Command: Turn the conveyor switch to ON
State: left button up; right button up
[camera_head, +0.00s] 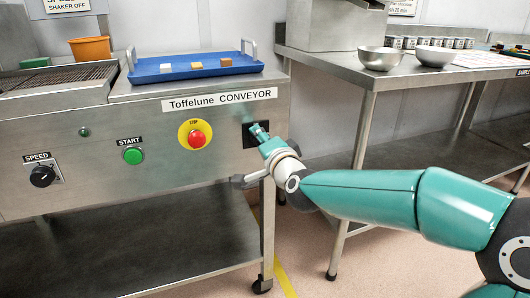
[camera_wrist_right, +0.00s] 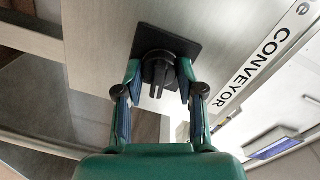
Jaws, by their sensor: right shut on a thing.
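The conveyor switch (camera_head: 248,141) is a black square plate on the right end of the steel conveyor front (camera_head: 225,150), below the "Toffelune CONVEYOR" label. In the right wrist view its round black knob (camera_wrist_right: 158,70) sits on the dark plate. My right gripper (camera_head: 260,131) is at the switch, with its fingers on either side of the knob and shut on it. The gripper hides part of the switch in the head view, and no ON marking can be read. My left gripper is not in view.
Left of the switch are a red stop button (camera_head: 196,139) on yellow, a green start button (camera_head: 133,155) and a black speed knob (camera_head: 42,176). A blue tray (camera_head: 150,76) with small blocks lies on top. A steel table (camera_head: 345,72) with bowls stands at right.

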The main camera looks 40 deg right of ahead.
jog(key=shift+d+m+b, duration=0.3)
jog(key=shift+m+b, duration=0.65)
jog(key=shift+m, duration=0.15)
jog(key=o, duration=1)
jog(key=shift+s, duration=0.1)
jog(key=shift+o, duration=0.8)
jog(key=shift+a, duration=0.1)
jog(key=v, duration=1.2)
jog(key=shift+f, duration=0.1)
